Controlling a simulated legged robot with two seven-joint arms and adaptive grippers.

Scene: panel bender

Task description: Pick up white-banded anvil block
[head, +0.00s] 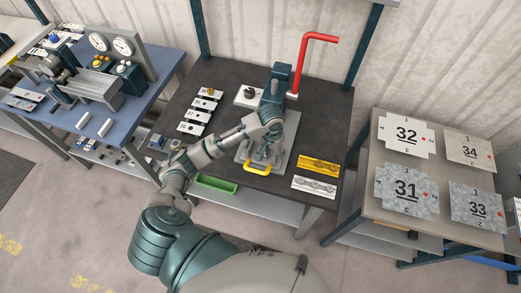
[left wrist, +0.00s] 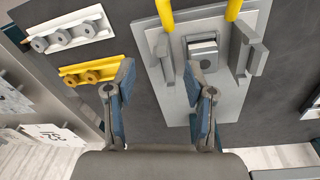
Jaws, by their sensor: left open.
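A small grey block with a pale band (left wrist: 203,47) sits in the middle of the press's grey base plate (left wrist: 228,100), between two upright side brackets; I take it to be the white-banded anvil block, though its marking is not sharp. In the head view my arm covers it. My left gripper (left wrist: 160,82) is open and empty in the left wrist view. Its fingers are apart, above the table and the near part of the base plate, short of the block. In the head view the gripper (head: 272,138) is over the press. My right gripper is not in view.
The press has a red lever (head: 305,60) and a yellow handle (head: 258,168). A yellow holder (head: 319,166) and a white holder (head: 315,186) lie to its right. White cards (head: 195,128) with dark parts lie left. A table with numbered plates (head: 406,133) stands at the right.

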